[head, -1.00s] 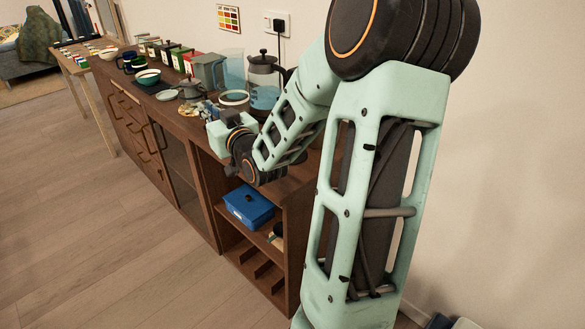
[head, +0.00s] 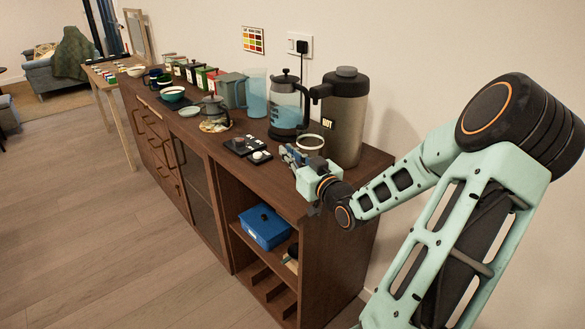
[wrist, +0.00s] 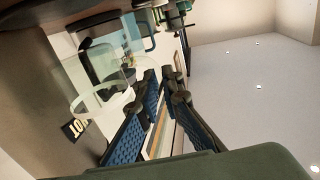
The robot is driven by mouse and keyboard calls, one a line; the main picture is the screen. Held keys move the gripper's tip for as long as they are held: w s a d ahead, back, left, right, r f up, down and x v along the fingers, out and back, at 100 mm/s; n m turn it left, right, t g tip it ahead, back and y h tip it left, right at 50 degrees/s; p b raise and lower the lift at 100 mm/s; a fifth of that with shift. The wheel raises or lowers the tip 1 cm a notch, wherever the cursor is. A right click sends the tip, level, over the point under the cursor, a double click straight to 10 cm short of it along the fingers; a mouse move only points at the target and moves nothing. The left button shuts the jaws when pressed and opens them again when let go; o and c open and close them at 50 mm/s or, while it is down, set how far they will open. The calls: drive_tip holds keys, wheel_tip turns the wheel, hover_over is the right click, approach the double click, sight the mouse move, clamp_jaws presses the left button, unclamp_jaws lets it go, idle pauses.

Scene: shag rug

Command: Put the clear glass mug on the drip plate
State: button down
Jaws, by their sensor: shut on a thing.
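The clear glass mug (head: 311,143) has a pale round rim and is beside my gripper (head: 290,155), just in front of the dispenser at the right end of the cabinet top. It also shows in the wrist view (wrist: 103,103), with its open rim to the left of the fingers. My gripper (wrist: 152,108) is shut on the mug, apparently at its handle side; the exact contact is hard to see. I cannot tell whether the mug's base touches anything. I cannot clearly make out the drip plate; the area below the mug is hidden by my gripper.
A tall grey dispenser (head: 345,115) with a lettered label stands right behind the mug. A glass coffee press (head: 288,105) is to its left. A dark tray (head: 235,149) with small items lies left of my gripper. A blue box (head: 264,226) sits on the shelf below.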

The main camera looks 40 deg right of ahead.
drive_tip(key=shift+s+d+f, duration=0.1)
drive_tip(key=shift+d+f, duration=0.05)
drive_tip(key=shift+f, duration=0.1)
drive_tip(key=shift+s+d+f+b, duration=0.15)
drive_tip(key=shift+f+b, duration=0.15)
drive_tip(key=shift+f, duration=0.6)
drive_tip(key=shift+d+f+b, duration=0.1)
drive_tip(key=shift+f+b, duration=0.15)
drive_tip(key=shift+f, duration=0.65)
drive_tip(key=shift+f, duration=0.1)
drive_tip(key=c, duration=2.1)
unclamp_jaws()
drive_tip(key=shift+r, duration=0.2)
drive_tip(key=s, duration=0.4)
drive_tip(key=s+a+p, duration=0.1)
drive_tip(key=s, duration=0.7)
drive_tip(key=shift+a+f, duration=0.1)
drive_tip(key=shift+a, duration=0.15)
